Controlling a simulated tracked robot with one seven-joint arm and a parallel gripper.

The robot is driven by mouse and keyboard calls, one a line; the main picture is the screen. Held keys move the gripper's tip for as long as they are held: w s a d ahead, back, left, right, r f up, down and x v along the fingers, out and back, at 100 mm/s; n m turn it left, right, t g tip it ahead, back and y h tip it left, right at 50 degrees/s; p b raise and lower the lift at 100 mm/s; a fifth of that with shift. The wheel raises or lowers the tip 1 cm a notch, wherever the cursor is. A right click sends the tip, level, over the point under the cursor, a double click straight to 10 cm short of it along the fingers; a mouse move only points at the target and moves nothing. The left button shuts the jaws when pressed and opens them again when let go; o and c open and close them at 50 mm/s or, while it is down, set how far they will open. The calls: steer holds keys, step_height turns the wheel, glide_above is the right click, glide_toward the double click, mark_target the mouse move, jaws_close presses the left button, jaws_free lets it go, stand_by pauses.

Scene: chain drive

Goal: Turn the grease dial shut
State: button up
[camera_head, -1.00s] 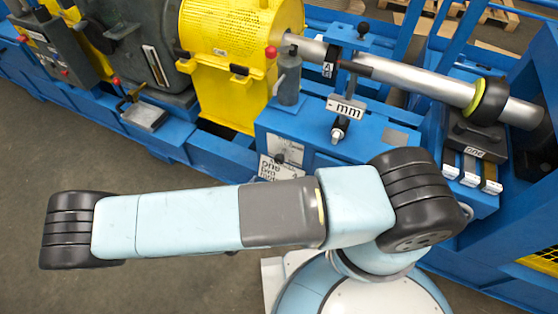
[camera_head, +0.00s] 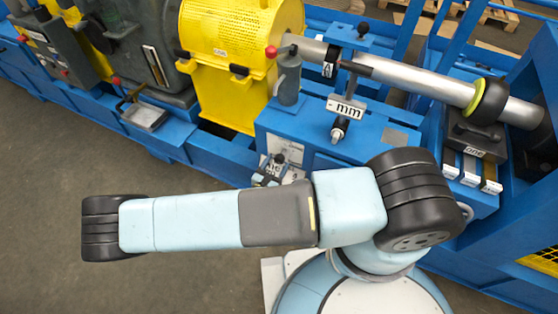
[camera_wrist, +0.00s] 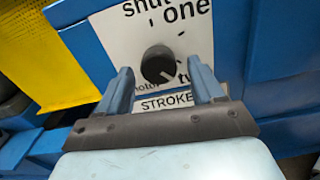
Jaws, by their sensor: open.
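The dial is a round dark knob (camera_wrist: 158,64) on a white plate (camera_wrist: 120,35) with printed words, among them "shut" and "one", partly cut off. A pale mark on the knob's face points to the lower right, away from the word "shut" at the top. My gripper (camera_wrist: 160,72) is open, with one blue-grey finger at the lower left of the knob and the other at its lower right. Whether either finger touches it I cannot tell. In the head view my gripper (camera_head: 272,170) is small in front of the plate, and the dial is hard to make out.
A "STROKE" label (camera_wrist: 167,102) sits below the dial. The blue machine frame (camera_head: 330,130) surrounds the plate. A lever with an "mm" tag (camera_head: 345,107) stands to the right. A yellow perforated guard (camera_head: 235,40) is at the left. Open floor (camera_head: 60,165) lies in front.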

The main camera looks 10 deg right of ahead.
steer(key=shift+x, duration=1.2)
steer(key=c, duration=1)
